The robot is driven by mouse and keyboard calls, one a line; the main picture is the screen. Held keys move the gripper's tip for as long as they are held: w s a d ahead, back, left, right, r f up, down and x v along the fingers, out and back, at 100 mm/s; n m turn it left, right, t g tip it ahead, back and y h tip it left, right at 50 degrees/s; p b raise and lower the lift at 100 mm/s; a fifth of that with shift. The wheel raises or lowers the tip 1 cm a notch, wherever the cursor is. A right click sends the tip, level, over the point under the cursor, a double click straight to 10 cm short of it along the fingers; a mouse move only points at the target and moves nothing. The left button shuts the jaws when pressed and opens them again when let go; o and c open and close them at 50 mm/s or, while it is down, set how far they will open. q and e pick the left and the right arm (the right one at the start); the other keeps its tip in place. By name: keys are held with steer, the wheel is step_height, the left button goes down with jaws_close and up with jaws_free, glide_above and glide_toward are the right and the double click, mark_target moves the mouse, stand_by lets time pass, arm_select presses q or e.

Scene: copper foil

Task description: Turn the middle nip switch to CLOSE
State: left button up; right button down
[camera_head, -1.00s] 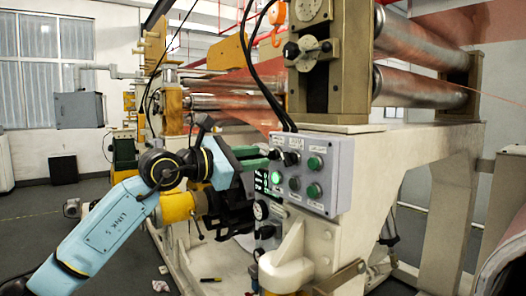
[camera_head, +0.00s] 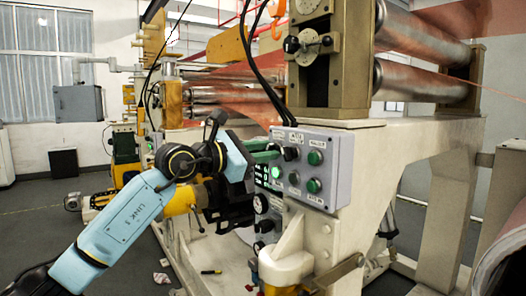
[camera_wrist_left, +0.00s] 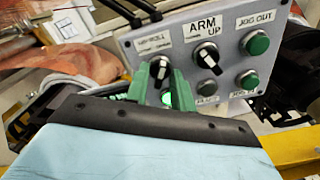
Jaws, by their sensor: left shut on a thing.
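The grey control panel (camera_head: 335,172) is on the machine's near frame. My left gripper (camera_head: 268,157) reaches its upper left part from the left. In the left wrist view, its green fingers (camera_wrist_left: 161,72) are shut on a black selector switch with a white mark (camera_wrist_left: 159,66), below a label that seems to read NIP ROLL. In the head view the fingers and gripper body largely hide this switch. The switch's exact setting is hard to read. My right gripper is in neither view.
Right of the held switch is the ARM UP switch (camera_wrist_left: 207,55), with the green JOG OUT button (camera_wrist_left: 256,43) beyond it. A lit green button (camera_wrist_left: 167,98) is close below the fingers. Black cables (camera_head: 262,75) hang above the panel. Metal rollers (camera_head: 420,55) are above right.

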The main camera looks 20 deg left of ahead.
arm_select(q)
steer(key=shift+n, duration=0.3)
steer(key=n+p, duration=0.2)
steer(key=n, duration=0.5)
steer(key=shift+r+p, duration=0.1)
steer(key=shift+p, duration=0.25)
steer(key=shift+n+p, duration=1.25)
steer(key=shift+n, duration=0.85)
steer(key=o, duration=0.6)
steer(key=shift+a, duration=0.1)
